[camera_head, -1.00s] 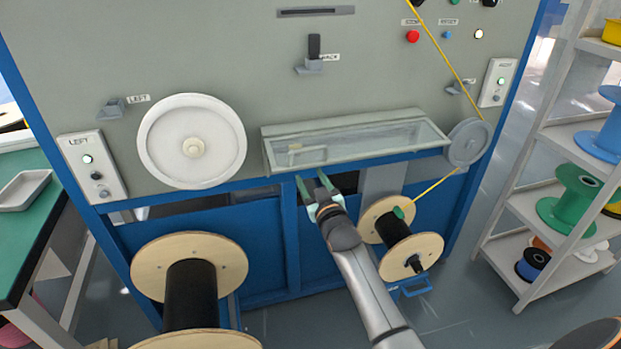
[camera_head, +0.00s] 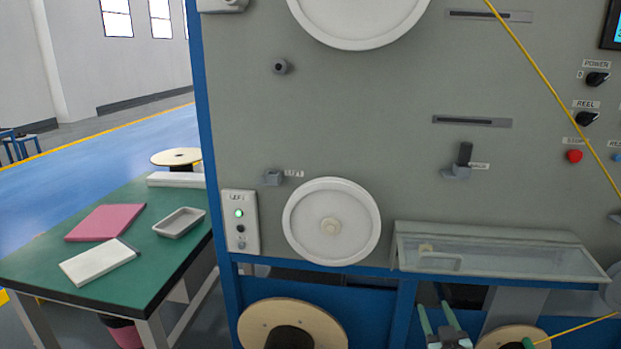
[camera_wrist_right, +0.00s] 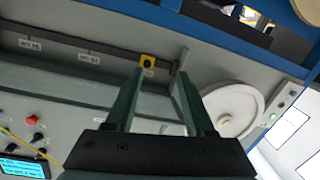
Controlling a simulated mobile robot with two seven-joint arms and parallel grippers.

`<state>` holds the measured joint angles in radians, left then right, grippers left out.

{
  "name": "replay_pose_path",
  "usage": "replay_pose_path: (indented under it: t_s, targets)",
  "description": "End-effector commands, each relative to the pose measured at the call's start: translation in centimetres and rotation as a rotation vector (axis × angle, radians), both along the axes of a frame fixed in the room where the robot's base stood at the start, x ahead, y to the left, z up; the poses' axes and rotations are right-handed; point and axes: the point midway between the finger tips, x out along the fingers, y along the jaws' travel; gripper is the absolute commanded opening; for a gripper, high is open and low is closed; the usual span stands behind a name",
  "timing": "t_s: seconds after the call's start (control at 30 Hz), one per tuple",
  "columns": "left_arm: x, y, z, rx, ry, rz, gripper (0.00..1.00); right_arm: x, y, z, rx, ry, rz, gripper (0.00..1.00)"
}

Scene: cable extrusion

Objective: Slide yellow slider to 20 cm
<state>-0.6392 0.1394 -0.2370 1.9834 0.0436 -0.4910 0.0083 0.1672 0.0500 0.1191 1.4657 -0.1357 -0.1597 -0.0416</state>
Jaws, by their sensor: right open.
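The yellow slider (camera_wrist_right: 148,61) shows in the right wrist view as a small yellow block with a dark hole. It sits on a dark rail (camera_wrist_right: 100,50) with small white labels beside it. My right gripper (camera_wrist_right: 160,74) is open, with nothing between its fingers. In that picture the slider appears close to the left fingertip; I cannot tell whether they touch. In the head view my right gripper (camera_head: 433,306) is at the bottom, below the glass-covered tray (camera_head: 500,259). I cannot make out the slider there. My left gripper is not in view.
The grey machine panel (camera_head: 400,140) carries a white wheel (camera_head: 331,222), a lever (camera_head: 462,160) and a red button (camera_head: 574,156). A yellow cable (camera_head: 545,80) runs down its right side. Wooden reels (camera_head: 292,318) stand low in front. A green table (camera_head: 70,265) is at the left.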

Motion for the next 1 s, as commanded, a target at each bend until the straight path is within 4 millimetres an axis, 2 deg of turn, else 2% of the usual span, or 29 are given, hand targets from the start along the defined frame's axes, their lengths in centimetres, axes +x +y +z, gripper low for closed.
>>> replay_pose_path:
  t_s: [0.03, 0.1, 0.17, 0.3, 0.5, 0.6, 0.7, 0.77, 1.0]
  targets:
    - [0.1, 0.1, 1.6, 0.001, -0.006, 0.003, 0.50, -2.1, 0.9, -1.0, 0.002, 0.054, 0.021, 0.54]
    - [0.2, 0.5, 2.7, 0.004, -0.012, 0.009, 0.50, -5.3, 2.5, -3.0, 0.015, 0.128, 0.053, 0.54]
    - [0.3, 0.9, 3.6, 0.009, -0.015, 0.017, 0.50, -8.2, 3.9, -4.7, 0.030, 0.193, 0.083, 0.54]
    - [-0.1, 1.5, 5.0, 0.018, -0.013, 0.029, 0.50, -15.7, 7.5, -7.5, 0.077, 0.347, 0.151, 0.54]
    - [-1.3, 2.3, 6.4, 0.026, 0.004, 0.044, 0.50, -26.1, 12.1, -9.3, 0.165, 0.545, 0.230, 0.54]
    - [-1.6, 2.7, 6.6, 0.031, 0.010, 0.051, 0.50, -29.6, 13.6, -9.4, 0.198, 0.609, 0.254, 0.54]
    - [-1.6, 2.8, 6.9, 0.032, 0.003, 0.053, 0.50, -31.6, 14.5, -9.5, 0.219, 0.646, 0.268, 0.54]
    - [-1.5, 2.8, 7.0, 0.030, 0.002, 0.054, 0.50, -32.2, 14.8, -9.5, 0.225, 0.656, 0.272, 0.54]
    - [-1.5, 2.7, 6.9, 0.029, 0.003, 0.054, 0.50, -32.3, 14.9, -9.7, 0.228, 0.660, 0.273, 0.54]
